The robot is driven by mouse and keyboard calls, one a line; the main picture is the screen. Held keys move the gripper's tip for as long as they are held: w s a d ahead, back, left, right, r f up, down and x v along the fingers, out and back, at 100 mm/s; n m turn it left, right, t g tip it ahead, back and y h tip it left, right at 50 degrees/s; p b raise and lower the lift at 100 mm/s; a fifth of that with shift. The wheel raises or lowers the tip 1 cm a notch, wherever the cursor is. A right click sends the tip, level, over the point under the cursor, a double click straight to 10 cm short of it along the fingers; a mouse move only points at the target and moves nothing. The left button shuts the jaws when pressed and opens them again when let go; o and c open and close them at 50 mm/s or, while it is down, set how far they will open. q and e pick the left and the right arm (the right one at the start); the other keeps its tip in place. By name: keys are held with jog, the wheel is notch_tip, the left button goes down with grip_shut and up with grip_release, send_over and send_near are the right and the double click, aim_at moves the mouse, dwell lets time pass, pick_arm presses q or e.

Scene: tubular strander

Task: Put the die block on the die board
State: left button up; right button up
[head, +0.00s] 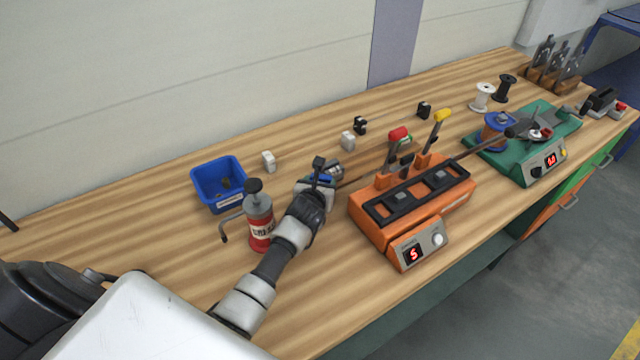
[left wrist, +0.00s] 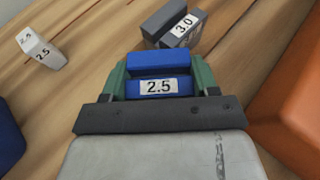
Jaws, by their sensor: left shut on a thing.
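My left gripper (head: 322,180) is over the bench, left of the orange machine. It is shut on a blue die block labelled 2.5 (left wrist: 159,87), which sits between the green fingers in the left wrist view (left wrist: 160,80). The fingers hide the block's sides, and I cannot tell whether it touches the bench. A grey block labelled 3.0 (left wrist: 176,25) stands just beyond it. The orange machine (head: 375,230) has a black slotted plate (head: 420,190) on top; I cannot tell whether this is the die board. My right gripper is not in view.
White blocks (head: 268,161) and black blocks (head: 423,110) stand toward the back. Upright tools with red and yellow tops (head: 442,116) rise behind the orange machine. A green machine (head: 525,150) stands farther right.

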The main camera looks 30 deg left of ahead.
pick_arm(q)
jog(key=shift+r, duration=0.15)
jog(key=o, duration=1.3)
jog(key=shift+f, duration=0.2)
jog(key=shift+r, duration=0.2)
jog(key=v, duration=1.2)
jog(key=shift+s+f, duration=0.1)
